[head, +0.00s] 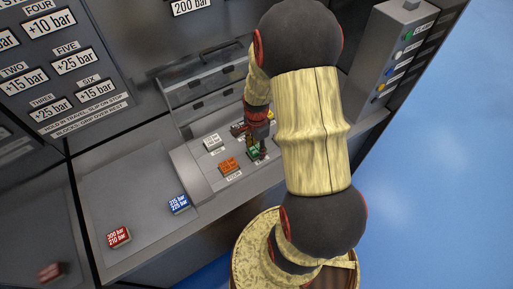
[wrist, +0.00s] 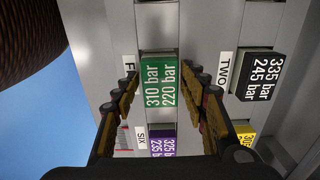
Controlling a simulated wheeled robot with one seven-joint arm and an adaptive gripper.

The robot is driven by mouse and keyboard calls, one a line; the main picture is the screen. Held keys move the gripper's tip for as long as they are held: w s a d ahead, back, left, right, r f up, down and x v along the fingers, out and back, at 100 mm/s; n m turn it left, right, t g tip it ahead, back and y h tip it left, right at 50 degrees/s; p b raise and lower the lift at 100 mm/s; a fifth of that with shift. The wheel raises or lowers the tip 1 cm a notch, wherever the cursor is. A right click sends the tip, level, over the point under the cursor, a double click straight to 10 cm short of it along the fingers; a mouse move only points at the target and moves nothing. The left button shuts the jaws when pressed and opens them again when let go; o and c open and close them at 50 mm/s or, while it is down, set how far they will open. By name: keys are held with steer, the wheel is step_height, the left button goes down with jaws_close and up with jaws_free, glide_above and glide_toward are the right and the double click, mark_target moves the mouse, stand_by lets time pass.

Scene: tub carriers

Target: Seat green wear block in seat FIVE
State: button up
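The green wear block (wrist: 160,82), printed 310 bar 220 bar, sits in the panel beside a label (wrist: 129,66) of which only an F shows. It appears upright and level, but its underside is hidden. My gripper (wrist: 160,80) is open, with one finger on each side of the green block and a narrow gap showing at both sides. In the head view the green block (head: 253,153) is partly covered by my gripper (head: 257,148), which reaches down over the carrier (head: 200,185).
Beside the green block are a purple block (wrist: 162,143) at SIX, a black block (wrist: 263,75) by TWO and a yellow block (wrist: 243,148). An orange block (head: 229,166) sits by FOUR. Blue (head: 178,204) and red (head: 118,237) blocks lie on the bench left.

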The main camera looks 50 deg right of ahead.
mark_target(256, 149)
steer(key=shift+o, duration=0.6)
steer(key=shift+r, duration=0.1)
steer(key=shift+r, duration=0.4)
step_height(256, 149, up, 11)
steer(key=p, duration=0.2)
steer(key=a+r+n+t, duration=0.2)
steer(key=a+r+n, duration=0.7)
steer(key=a+r, duration=0.4)
steer(key=s+a+r+n+t, duration=0.3)
steer(key=s+a+r+n, duration=0.4)
steer(key=a+r+n, duration=0.2)
steer(key=n, duration=0.2)
steer(key=shift+s+a+r+n+t, duration=0.3)
steer(key=shift+a+r, duration=0.05)
steer(key=shift+r, duration=0.05)
steer(key=shift+f, duration=0.1)
